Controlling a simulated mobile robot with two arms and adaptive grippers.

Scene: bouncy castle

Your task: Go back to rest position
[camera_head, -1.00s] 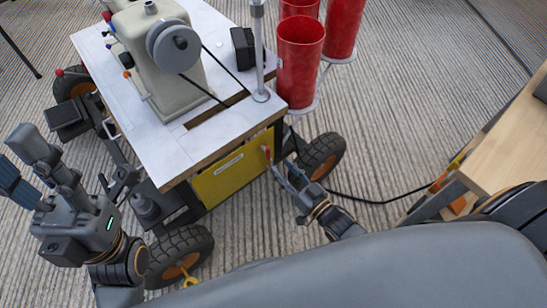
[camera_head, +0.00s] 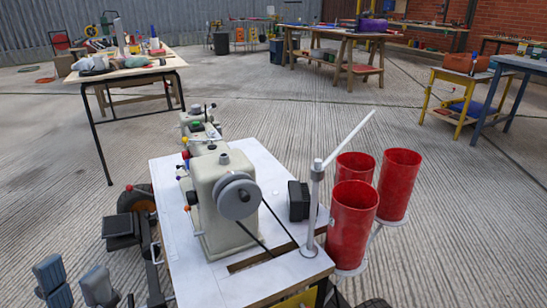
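My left gripper (camera_head: 75,284) shows at the lower left corner. Its two blocky grey fingers stand apart with a gap between them and nothing in it. It is to the left of the white-topped sewing cart, clear of the cart top. The rest of the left hand is cut off by the bottom edge. My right gripper is not in view.
The white cart (camera_head: 180,240) carries a cream sewing machine (camera_head: 215,190), a black box (camera_head: 298,201) and a metal post (camera_head: 314,200). Red cylinders (camera_head: 350,225) stand at its right. Tables (camera_head: 125,72) stand farther back; concrete floor (camera_head: 460,230) is clear at right.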

